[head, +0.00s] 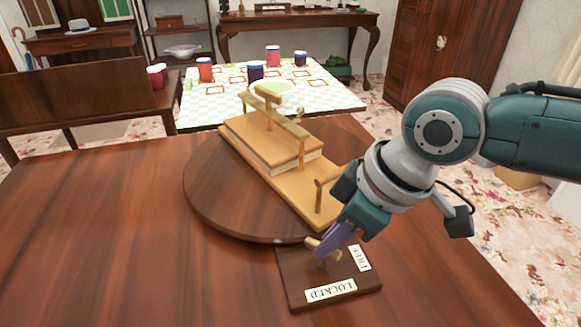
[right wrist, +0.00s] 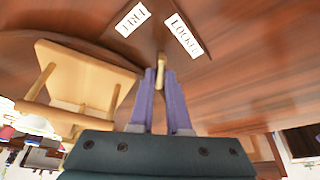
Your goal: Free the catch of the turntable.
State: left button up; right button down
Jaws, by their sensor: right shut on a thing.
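The turntable (head: 215,205) is a round dark wooden disc on the table. It bears a stepped light-wood piece (head: 290,180) with posts and a rail. Beside its front edge lies a dark catch plate (head: 297,285) with a white LOCKED label (head: 331,291) along its front and a white FREE label (head: 357,258) at its right. A brass-coloured catch lever (head: 312,242) stands on the plate; one end reaches the turntable's rim. My right gripper (head: 326,250) is shut on the lever, which shows between its purple fingertips in the right wrist view (right wrist: 161,68). The fingers partly hide the lever.
The dark table (head: 120,240) is clear to the left and front. A dark bench (head: 90,100) stands at the left.

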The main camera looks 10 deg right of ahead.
pick_arm(q)
notch_tip(320, 180, down, 3)
jog(key=b, duration=0.3)
jog(key=shift+d+f, duration=0.15)
pick_arm(e)
jog(key=n, duration=0.1)
jog(key=n+g, duration=0.1)
jog(key=n, duration=0.1)
jog(key=n+y, duration=0.1)
jog(key=shift+w+d+f+n, duration=0.15)
jog(key=shift+w+f+n, duration=0.05)
jog(key=shift+w+n, duration=0.1)
pick_arm(q)
notch_tip(320, 180, down, 3)
jog(key=b, duration=0.2)
jog(key=shift+b, duration=0.4)
pick_arm(e)
jog(key=n+g, duration=0.1)
jog(key=n, duration=0.2)
jog(key=shift+g, duration=0.4)
pick_arm(q)
jog(key=shift+f+b, duration=0.25)
jog(key=shift+b, duration=0.15)
pick_arm(e)
jog(key=shift+r+n, duration=0.15)
jog(key=shift+n, duration=0.55)
jog(key=c, duration=0.9)
grip_release()
jog(key=shift+w, duration=0.1)
